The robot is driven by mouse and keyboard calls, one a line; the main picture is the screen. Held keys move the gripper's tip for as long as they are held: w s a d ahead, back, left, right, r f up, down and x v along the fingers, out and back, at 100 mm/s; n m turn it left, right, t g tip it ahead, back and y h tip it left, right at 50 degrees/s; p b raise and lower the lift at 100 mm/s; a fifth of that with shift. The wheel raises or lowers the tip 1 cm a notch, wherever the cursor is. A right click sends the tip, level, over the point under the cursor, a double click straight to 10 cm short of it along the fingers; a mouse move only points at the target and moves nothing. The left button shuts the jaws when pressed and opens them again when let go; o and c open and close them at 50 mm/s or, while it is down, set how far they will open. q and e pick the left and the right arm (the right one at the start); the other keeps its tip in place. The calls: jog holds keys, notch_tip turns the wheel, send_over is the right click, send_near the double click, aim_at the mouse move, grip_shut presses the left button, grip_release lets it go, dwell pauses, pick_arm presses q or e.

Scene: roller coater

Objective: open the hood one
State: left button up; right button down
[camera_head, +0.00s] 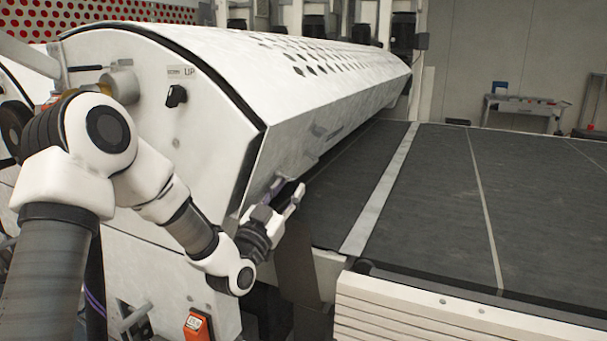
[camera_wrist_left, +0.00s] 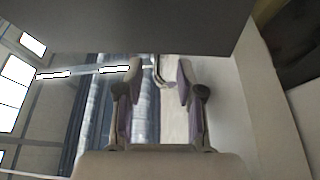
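The hood (camera_head: 225,55) is a long white curved cover with rows of dark holes on top. It lies low over the roller machine, its front lip beside the dark conveyor bed. My left gripper (camera_head: 287,192) is at the near lower corner of the hood's front face, with its fingers pointing up. In the left wrist view the two fingers (camera_wrist_left: 158,78) are spread apart. A pale bar-like piece, perhaps a handle, shows between and just beyond the tips; I cannot tell whether they touch it. My right gripper is not in view.
A black knob (camera_head: 176,95) sits on the machine's white end panel, with an orange-red switch (camera_head: 197,326) lower down. The dark conveyor bed (camera_head: 500,190) extends right and is clear. A small table (camera_head: 525,105) stands far back.

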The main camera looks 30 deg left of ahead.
aim_at(303, 171)
pick_arm(q)
jog(key=x, duration=0.4)
jog(key=p+x, duration=0.1)
jog(key=x, duration=0.2)
jog(key=shift+w+f, duration=0.25)
jog(key=shift+c, duration=0.3)
grip_shut()
